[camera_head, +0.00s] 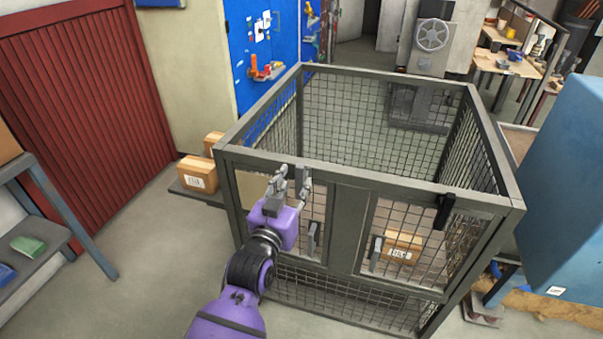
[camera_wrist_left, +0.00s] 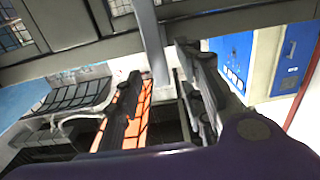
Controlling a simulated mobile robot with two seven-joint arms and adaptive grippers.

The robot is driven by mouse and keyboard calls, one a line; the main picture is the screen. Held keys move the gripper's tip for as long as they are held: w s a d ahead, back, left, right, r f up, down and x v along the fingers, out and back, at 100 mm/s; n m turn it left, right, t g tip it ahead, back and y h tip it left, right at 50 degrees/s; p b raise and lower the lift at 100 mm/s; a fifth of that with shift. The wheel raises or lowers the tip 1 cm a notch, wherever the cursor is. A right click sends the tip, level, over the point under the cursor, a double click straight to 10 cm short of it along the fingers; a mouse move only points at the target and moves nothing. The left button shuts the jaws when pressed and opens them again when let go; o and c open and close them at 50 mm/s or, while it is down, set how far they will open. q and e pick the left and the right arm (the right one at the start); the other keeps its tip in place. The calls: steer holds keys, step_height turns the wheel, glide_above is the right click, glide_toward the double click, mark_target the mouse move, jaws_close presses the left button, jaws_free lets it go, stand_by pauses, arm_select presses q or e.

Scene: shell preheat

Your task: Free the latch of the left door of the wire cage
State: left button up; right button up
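The wire cage (camera_head: 352,182) stands mid-floor with two mesh doors in its front. The left door (camera_head: 258,187) sits within its frame, partly covered by my left arm; its grey handle (camera_head: 312,238) shows. My left gripper (camera_head: 291,177) is at the top of that door, fingers up and spread apart. The left door's latch is not clearly seen in the head view. In the left wrist view, a grey bar (camera_wrist_left: 152,45) stands between the open fingers (camera_wrist_left: 165,95); it may be the latch, and contact is unclear. My right gripper is not in view.
The right door (camera_head: 421,240) has a black latch (camera_head: 445,211) at its top and a grey handle (camera_head: 376,253). A carton (camera_head: 402,247) shows through its mesh. Another carton (camera_head: 198,174) is left of the cage. A blue cabinet (camera_head: 562,190) stands close at the right. Floor is clear front-left.

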mark_target(299, 177)
arm_select(q)
steer(key=x, duration=0.5)
steer(key=shift+s, duration=0.1)
steer(key=shift+c, duration=0.4)
jaws_close()
